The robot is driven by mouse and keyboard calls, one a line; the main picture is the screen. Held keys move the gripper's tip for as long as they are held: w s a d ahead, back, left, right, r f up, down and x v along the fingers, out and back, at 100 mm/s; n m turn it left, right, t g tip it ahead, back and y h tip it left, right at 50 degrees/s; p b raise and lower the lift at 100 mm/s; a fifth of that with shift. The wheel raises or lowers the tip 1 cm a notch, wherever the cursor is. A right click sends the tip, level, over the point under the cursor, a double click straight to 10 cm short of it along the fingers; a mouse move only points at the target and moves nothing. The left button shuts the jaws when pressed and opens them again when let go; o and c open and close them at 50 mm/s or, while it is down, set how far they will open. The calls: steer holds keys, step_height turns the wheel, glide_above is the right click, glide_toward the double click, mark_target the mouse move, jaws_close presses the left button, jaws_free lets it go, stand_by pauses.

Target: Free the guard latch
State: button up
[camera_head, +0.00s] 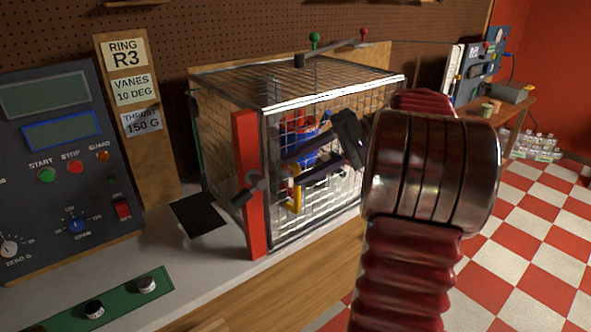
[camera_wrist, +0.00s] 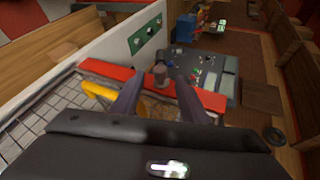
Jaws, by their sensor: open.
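The guard is a wire-mesh cage (camera_head: 330,150) on the bench, with a red upright bar (camera_head: 252,215) along its near left corner. The latch, a grey-brown knob (camera_head: 254,181), sits on that bar with a dark piece beside it. In the wrist view the red bar (camera_wrist: 105,70) crosses the picture and the latch knob (camera_wrist: 160,74) shows between my fingertips. My gripper (camera_head: 290,167) is open and empty in front of the cage, fingers pointing toward the latch. It also shows in the wrist view (camera_wrist: 158,82). I cannot tell whether the fingertips reach around the knob.
Inside the cage are blue, red and yellow rotor parts (camera_head: 300,135). Red and white floor (camera_head: 540,250) is open at right.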

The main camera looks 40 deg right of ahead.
steer(key=shift+w+a+f, duration=0.1)
steer(key=shift+a, duration=0.3)
steer(key=c, duration=0.3)
steer(key=a, duration=0.2)
steer(key=a+f+g+h, duration=0.1)
steer(key=a, duration=0.2)
steer(key=a+g+h, duration=0.1)
steer(key=a, duration=0.2)
steer(key=shift+w+a+f, duration=0.1)
steer(key=shift+f, duration=0.25)
steer(key=c, duration=0.6)
steer(key=a, duration=0.2)
steer(key=s+a+f+g+h, duration=0.1)
steer(key=a, duration=0.1)
steer(key=a+f+n+h, duration=0.1)
steer(key=a, duration=0.1)
steer(key=shift+s+a+f, duration=0.15)
steer(key=shift+s+a, duration=0.2)
steer(key=shift+s, duration=0.05)
jaws_close()
steer(key=s+a+f+n+t+h, duration=0.2)
steer(key=s+a+f+n+h, duration=0.2)
steer(key=s+a+f+h, duration=0.3)
steer(key=shift+s+a+f+n+t+h, duration=0.3)
steer(key=shift+s+a+n+h, duration=0.1)
steer(key=shift+s+a, duration=1.3)
steer(key=shift+w+a, duration=0.15)
steer(key=shift+w, duration=0.1)
